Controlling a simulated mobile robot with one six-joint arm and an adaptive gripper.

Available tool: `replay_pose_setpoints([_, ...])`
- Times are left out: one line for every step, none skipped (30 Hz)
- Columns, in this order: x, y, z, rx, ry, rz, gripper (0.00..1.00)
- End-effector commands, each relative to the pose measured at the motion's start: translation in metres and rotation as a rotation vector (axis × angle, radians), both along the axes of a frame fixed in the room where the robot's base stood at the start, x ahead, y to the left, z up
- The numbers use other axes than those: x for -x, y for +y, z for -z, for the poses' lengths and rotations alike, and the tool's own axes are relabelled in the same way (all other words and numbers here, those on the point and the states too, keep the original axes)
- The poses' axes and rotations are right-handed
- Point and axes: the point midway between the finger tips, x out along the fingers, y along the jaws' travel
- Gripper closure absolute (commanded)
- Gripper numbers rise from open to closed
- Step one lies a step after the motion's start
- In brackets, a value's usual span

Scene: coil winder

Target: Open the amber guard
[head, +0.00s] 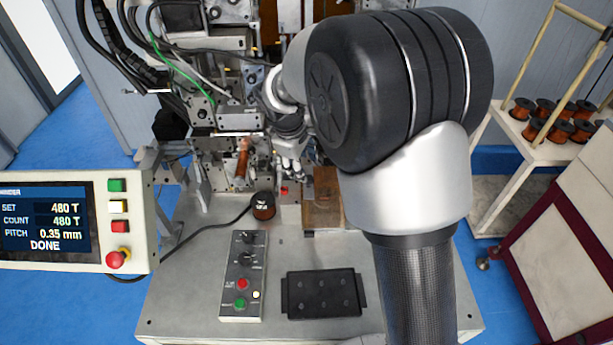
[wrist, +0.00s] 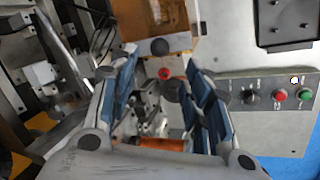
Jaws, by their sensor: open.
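The amber guard (head: 322,203) is a see-through brown-orange panel right of the machine's middle, partly hidden behind my arm in the head view. In the head view my gripper (head: 291,142) is small and partly hidden by the arm. I cannot tell how far the guard stands open.
A copper coil (head: 242,158) sits left of the gripper. A small red button (head: 284,190) and a dark round spool (head: 262,206) are near the guard. A control box (head: 241,275), black tray (head: 322,294) and display panel (head: 75,222) stand in front.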

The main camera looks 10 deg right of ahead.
Motion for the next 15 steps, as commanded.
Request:
replay_pose_setpoints([-0.002, -0.003, 0.013, 0.001, 0.005, 0.001, 0.55])
replay_pose_setpoints([-0.004, -0.005, 0.019, 0.002, 0.004, 0.001, 0.55])
replay_pose_setpoints([-0.006, -0.006, 0.028, 0.001, 0.005, 0.0, 0.55])
replay_pose_setpoints([-0.008, -0.007, 0.033, 0.001, 0.004, 0.0, 0.55])
replay_pose_setpoints([-0.009, -0.008, 0.039, 0.001, 0.005, 0.0, 0.55])
replay_pose_setpoints([-0.012, -0.01, 0.046, 0.001, 0.003, 0.0, 0.55])
replay_pose_setpoints([-0.013, -0.011, 0.051, 0.0, 0.003, 0.001, 0.55])
replay_pose_setpoints([-0.014, -0.012, 0.056, 0.001, 0.003, 0.001, 0.55])
replay_pose_setpoints([-0.016, -0.013, 0.061, 0.001, 0.002, 0.001, 0.55])
replay_pose_setpoints([-0.017, -0.014, 0.064, 0.0, 0.0, 0.001, 0.55])
replay_pose_setpoints([-0.018, -0.015, 0.068, 0.001, 0.002, 0.002, 0.55])
replay_pose_setpoints([-0.019, -0.016, 0.072, 0.001, 0.002, 0.002, 0.55])
replay_pose_setpoints([-0.02, -0.016, 0.074, 0.0, 0.0, 0.001, 0.55])
replay_pose_setpoints([-0.021, -0.016, 0.076, 0.0, 0.0, 0.001, 0.55])
replay_pose_setpoints([-0.021, -0.017, 0.078, 0.0, 0.0, 0.001, 0.55])
